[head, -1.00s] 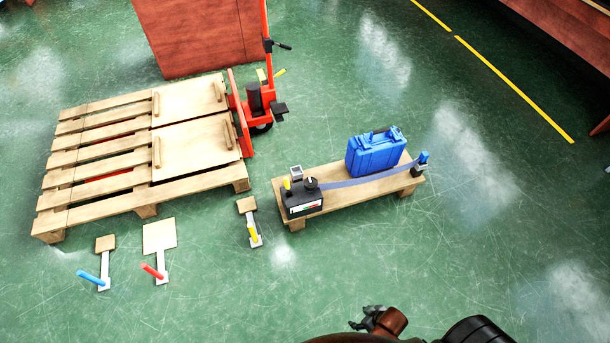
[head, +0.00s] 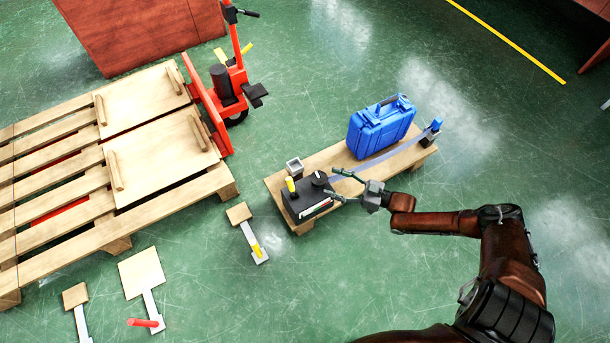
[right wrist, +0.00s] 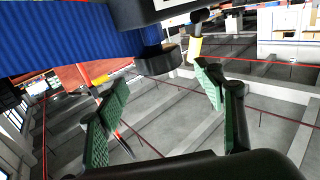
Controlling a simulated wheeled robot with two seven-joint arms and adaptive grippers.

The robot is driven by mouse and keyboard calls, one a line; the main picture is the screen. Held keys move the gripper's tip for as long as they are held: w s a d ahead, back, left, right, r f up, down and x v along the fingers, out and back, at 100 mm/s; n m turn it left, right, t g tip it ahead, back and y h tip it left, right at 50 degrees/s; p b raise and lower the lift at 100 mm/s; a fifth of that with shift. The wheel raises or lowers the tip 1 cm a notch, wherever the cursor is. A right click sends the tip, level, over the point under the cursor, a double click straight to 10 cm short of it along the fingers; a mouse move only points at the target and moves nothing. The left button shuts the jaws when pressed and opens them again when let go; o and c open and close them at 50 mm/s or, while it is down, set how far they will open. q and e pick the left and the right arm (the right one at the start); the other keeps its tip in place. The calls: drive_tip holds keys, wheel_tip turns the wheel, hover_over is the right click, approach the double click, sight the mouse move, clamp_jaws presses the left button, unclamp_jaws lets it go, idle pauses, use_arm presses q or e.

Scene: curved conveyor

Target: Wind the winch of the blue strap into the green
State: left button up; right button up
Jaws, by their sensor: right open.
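The winch (head: 306,197) is a black box with a yellow handle, a dark round knob and a gauge strip on its front. It stands at the left end of a low wooden bench. The blue strap (head: 385,154) runs from the winch past the blue case (head: 380,127) to a blue-topped post (head: 433,130). My right gripper (head: 339,184) is open and empty, its fingers just right of the winch. In the right wrist view the open green-padded fingers (right wrist: 160,112) show, with the wide blue strap (right wrist: 75,40) and the dark winch close above them. The gauge reading is too small to tell.
The low wooden bench (head: 284,211) stands on the green floor. A pallet (head: 60,224) with boards and a red pallet jack (head: 222,90) stand to the left. Small paddles with coloured handles, one yellow (head: 257,250), lie in front. Floor right of the bench is clear.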

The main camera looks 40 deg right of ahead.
sight(319, 178)
drive_tip(key=b+x, duration=0.1)
drive_tip(key=x, duration=0.4)
drive_tip(key=shift+f+b, duration=0.2)
drive_tip(key=shift+b, duration=0.2)
drive_tip(key=shift+w+a+r, duration=0.15)
drive_tip(key=shift+w, duration=0.25)
use_arm(q)
drive_tip(key=shift+s+a+f+m+t, duration=0.1)
drive_tip(key=shift+s+f+t, duration=0.15)
drive_tip(key=shift+f, duration=0.1)
drive_tip(key=shift+s+f+m+t, duration=0.1)
drive_tip(key=shift+f+t, duration=0.1)
drive_tip(key=shift+f, duration=0.2)
drive_tip(key=shift+s+a+f+m+t, duration=0.1)
drive_tip(key=shift+s+f+t, duration=0.15)
drive_tip(key=shift+f, duration=0.1)
use_arm(e)
drive_tip(key=shift+c, duration=0.2)
drive_tip(key=c, duration=1.1)
drive_tip(key=shift+c, duration=0.3)
